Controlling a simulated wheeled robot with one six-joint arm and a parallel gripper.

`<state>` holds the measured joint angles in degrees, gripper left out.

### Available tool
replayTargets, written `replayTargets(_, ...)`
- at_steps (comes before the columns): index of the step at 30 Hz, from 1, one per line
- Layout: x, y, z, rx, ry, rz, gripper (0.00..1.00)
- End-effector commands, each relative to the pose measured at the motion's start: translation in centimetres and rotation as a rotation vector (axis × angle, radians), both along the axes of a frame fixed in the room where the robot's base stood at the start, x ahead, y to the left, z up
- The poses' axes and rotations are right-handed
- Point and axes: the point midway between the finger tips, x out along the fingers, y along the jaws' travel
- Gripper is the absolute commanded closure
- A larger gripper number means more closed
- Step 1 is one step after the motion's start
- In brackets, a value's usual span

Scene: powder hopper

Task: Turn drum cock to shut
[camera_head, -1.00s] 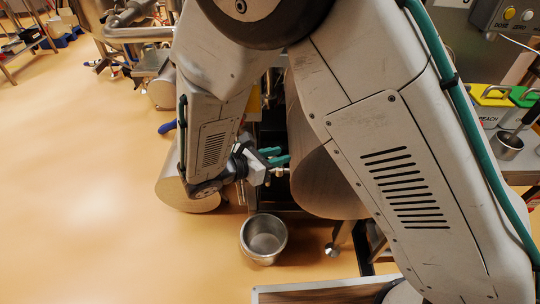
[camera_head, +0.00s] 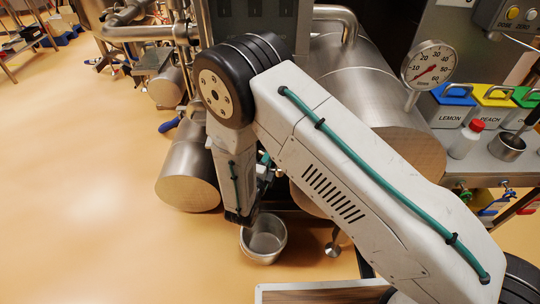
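A large steel drum (camera_head: 418,140) lies on its side behind my arm, its round end facing the front right. My gripper (camera_head: 265,163) is low, left of the drum and just above a steel pot. Only a bit of its teal fingers shows past my wrist, so I cannot tell whether it is open or shut. The drum cock cannot be made out; my wrist and arm cover the area around the gripper. The open steel pot (camera_head: 278,254) stands on the floor below, its inside looking empty.
A smaller steel cylinder (camera_head: 187,193) is left of my wrist. A dial gauge (camera_head: 429,64) stands above the drum. At right, a shelf (camera_head: 478,166) holds blue, yellow and green-lidded bins, a red-capped bottle (camera_head: 466,139) and a steel cup (camera_head: 507,147).

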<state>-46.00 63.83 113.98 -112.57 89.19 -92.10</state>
Motion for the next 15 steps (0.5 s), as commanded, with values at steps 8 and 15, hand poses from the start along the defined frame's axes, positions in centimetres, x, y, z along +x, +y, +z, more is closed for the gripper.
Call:
replayTargets(8, 1.50, -0.60, 0.00, 0.001, 0.000, 0.000, 0.74)
replayTargets(15, 1.48, -0.58, 0.01, 0.001, 0.000, 0.000, 0.90)
